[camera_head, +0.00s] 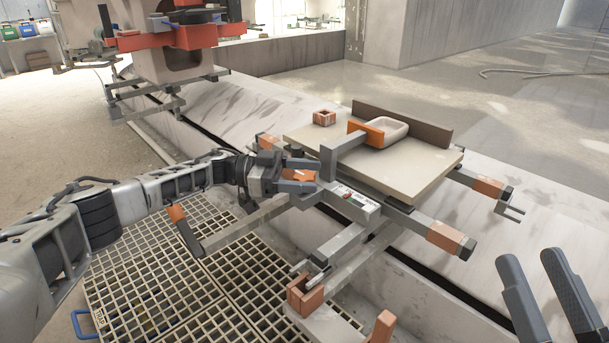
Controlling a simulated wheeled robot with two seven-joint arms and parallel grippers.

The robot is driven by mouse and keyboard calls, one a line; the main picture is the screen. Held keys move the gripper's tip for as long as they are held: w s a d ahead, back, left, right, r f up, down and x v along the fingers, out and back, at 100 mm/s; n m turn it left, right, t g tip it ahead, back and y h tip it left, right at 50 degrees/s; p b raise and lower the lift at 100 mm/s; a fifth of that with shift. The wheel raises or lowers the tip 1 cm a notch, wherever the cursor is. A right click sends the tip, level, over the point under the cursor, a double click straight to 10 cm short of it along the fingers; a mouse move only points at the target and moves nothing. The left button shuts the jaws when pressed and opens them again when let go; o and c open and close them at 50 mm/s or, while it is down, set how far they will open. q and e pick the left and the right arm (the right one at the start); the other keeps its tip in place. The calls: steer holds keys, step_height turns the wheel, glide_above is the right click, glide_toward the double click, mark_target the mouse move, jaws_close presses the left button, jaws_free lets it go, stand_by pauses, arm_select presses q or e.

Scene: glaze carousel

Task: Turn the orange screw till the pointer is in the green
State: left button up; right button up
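My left gripper (298,176) reaches in from the left to the side of the carousel. An orange part (298,175), which looks like the orange screw, shows between its dark fingers. I cannot tell whether the fingers press on it. A small gauge (352,198) with red and green marks lies on a pale metal bar just right of this gripper. Its pointer is too small to read. My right gripper (545,295) is at the lower right, with its two dark fingers apart and nothing between them. It is clear of the carousel.
A floor grating (165,275) lies at the lower left. A red-orange machine (175,38) stands behind.

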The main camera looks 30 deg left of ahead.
arm_select(q)
steer(key=b+v, duration=0.1)
steer(key=v, duration=1.5)
steer(key=shift+b, duration=0.35)
arm_select(e)
steer(key=shift+s+r+n+y, duration=0.3)
steer(key=shift+r+n+y, duration=0.4)
steer(key=shift+n, duration=0.25)
steer(key=shift+s+r+n+y, duration=0.25)
steer(key=shift+r+n+y, duration=0.4)
steer(key=shift+n, duration=0.3)
steer(key=shift+f, duration=0.1)
